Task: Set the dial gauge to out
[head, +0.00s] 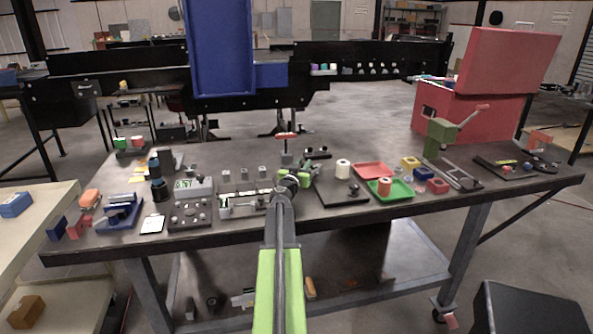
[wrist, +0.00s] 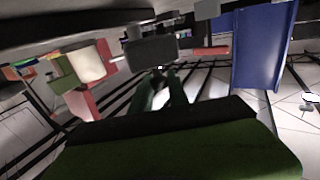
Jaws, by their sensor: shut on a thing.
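My gripper (head: 290,182) is over the middle of the workbench (head: 235,234), close to a small green part (head: 304,181). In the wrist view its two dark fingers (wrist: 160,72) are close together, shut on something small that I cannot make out. A dark grey block (wrist: 152,52) shows just beyond the fingertips; I cannot tell whether they touch it. I cannot pick out the dial gauge or its setting with certainty. A thin post with a red crossbar (head: 286,136) stands just behind my gripper. My arm hides part of the bench front.
A grey unit with a green display (head: 194,187) and a knobbed panel (head: 190,214) stand left. A white roll (head: 343,168), red tray (head: 374,171), green tray (head: 400,191) and green lever press (head: 441,135) stand right. A blue chute (head: 218,50) rises behind.

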